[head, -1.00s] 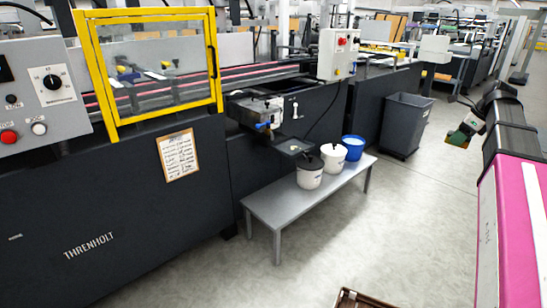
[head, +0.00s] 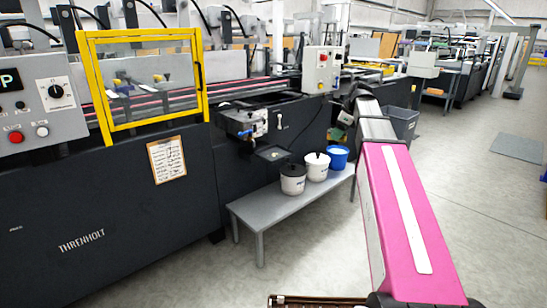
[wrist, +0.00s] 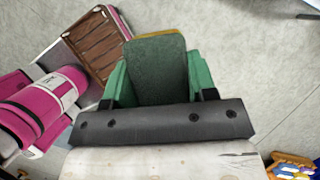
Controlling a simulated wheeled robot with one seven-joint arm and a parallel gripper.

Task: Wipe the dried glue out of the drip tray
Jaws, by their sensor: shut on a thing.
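The drip tray (head: 262,158) is a small dark tray jutting from the machine below the glue unit (head: 242,119). A small pale patch shows inside it, too small to make out well. My gripper (wrist: 157,85) has green fingers and is shut on a sponge (wrist: 157,68) with a dark green face and a yellow edge. In the head view, my gripper (head: 338,134) is partly hidden by my arm. It is to the right of the drip tray and apart from it.
A grey bin (head: 404,122) is partly behind my arm. A yellow-framed guard (head: 205,78) is left. Floor in front is clear.

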